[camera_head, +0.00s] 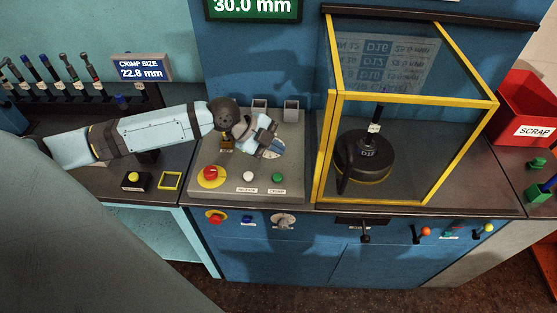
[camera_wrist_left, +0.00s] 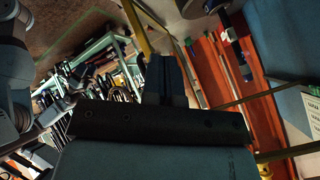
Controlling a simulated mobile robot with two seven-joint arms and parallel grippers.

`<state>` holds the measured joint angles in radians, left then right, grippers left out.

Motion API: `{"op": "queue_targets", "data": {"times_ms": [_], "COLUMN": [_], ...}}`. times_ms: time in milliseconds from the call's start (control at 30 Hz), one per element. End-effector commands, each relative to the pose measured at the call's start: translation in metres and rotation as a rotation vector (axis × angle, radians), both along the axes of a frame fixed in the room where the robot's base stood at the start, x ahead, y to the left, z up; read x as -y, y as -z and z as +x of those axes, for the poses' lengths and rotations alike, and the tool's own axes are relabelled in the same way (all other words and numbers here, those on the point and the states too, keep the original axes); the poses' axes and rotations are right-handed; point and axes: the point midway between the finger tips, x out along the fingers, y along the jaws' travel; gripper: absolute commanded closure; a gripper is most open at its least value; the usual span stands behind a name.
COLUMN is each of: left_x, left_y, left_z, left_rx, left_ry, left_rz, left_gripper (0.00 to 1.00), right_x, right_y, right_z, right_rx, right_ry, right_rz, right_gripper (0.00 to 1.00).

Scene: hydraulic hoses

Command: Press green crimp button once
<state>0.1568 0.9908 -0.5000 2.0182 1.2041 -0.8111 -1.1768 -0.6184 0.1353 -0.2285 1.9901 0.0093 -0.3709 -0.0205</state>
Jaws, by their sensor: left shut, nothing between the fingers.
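The green crimp button (camera_head: 277,178) sits at the front right of the grey control panel (camera_head: 226,186), with a "CRIMP" label below it. A white button (camera_head: 248,176) is to its left, and a red mushroom button (camera_head: 210,173) on a yellow disc is further left. My left arm reaches in from the left, and my left gripper (camera_head: 266,138) is over the back part of the panel, behind the green button and apart from it. Its fingers are shut and empty; they also show in the left wrist view (camera_wrist_left: 166,80). The gripper hides part of the panel. My right gripper is out of view.
A yellow-framed clear guard (camera_head: 410,98) stands right of the panel, around a black round tool (camera_head: 364,158). A red scrap bin (camera_head: 529,105) is further right. A "CRIMP SIZE 22.8 mm" sign (camera_head: 142,68) and a rack of tools (camera_head: 68,82) are at left.

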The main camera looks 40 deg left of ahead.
Motion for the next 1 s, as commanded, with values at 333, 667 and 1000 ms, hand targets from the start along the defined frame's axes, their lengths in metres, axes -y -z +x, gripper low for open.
{"op": "queue_targets", "data": {"times_ms": [333, 667, 1000], "left_x": [0.0, 0.0, 0.0], "left_y": [0.023, 0.07, 0.089], "left_z": [0.0, 0.0, 0.0], "left_rx": [-0.001, -0.001, 0.001], "left_ry": [0.0, -0.001, -0.001], "left_rz": [0.0, 0.0, 0.0], "left_gripper": [1.0, 1.0, 1.0], "right_x": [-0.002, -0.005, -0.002], "right_y": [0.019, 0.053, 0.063], "right_z": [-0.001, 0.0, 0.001], "right_rx": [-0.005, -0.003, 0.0], "right_ry": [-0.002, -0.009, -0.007], "right_rz": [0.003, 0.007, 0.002], "right_gripper": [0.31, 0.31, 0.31]}}
